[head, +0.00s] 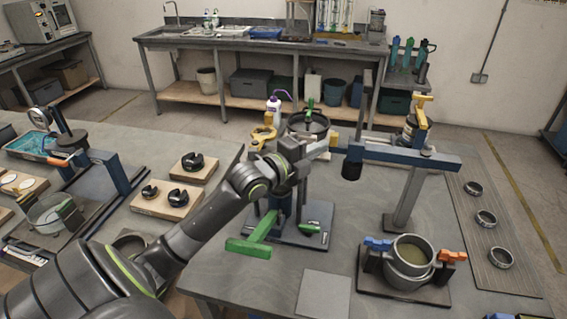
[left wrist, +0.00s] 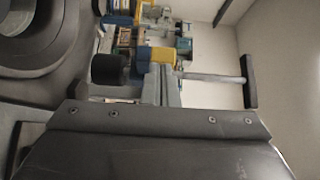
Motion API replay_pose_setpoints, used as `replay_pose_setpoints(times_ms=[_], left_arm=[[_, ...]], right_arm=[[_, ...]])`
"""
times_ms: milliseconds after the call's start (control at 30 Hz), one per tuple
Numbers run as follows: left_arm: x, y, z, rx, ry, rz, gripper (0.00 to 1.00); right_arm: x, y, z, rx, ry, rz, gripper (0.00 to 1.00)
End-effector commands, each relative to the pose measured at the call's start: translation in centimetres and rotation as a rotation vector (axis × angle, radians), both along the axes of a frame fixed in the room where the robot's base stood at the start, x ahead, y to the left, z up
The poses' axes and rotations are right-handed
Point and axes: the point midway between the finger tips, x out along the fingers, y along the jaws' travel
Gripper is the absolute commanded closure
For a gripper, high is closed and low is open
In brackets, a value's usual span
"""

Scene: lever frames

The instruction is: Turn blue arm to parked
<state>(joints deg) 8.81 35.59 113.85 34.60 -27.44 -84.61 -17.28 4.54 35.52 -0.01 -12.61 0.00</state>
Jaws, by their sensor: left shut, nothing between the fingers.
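The blue arm (head: 405,155) is a long beam on top of a grey post (head: 408,200), right of the middle in the head view. A black cylinder (head: 351,170) hangs under its left end; a black cylinder (left wrist: 108,69) also shows in the left wrist view. A yellow upright part (head: 420,115) stands near the beam's right side. My left gripper (head: 326,147) is shut and empty, just left of the beam's left end. I cannot tell whether it touches the beam. No marking for the parked position is readable. My right gripper is not in view.
A green-handled lever (head: 250,248) on a dark base is below my left gripper. A round pot (head: 410,258) between blue and orange clamps stands at the front right. Several metal rings (head: 485,218) lie on a strip at right. A grey plate (head: 323,295) lies in front.

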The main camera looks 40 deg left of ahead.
Motion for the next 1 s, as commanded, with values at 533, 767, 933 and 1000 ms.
replay_pose_setpoints(times_ms=[533, 767, 933, 1000], left_arm=[[-9.3, 2.6, 0.1, 0.006, 0.005, 0.001, 1.0], [-11.7, 3.4, 0.3, 0.002, 0.003, 0.005, 1.0], [-12.9, 3.8, 0.6, -0.003, -0.001, 0.006, 1.0], [-13.2, 4.0, 0.7, -0.005, -0.004, 0.009, 1.0]], right_arm=[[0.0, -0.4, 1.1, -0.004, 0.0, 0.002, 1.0], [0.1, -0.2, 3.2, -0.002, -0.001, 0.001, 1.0], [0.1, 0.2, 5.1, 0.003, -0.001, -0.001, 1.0], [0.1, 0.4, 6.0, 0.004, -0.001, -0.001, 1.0]])
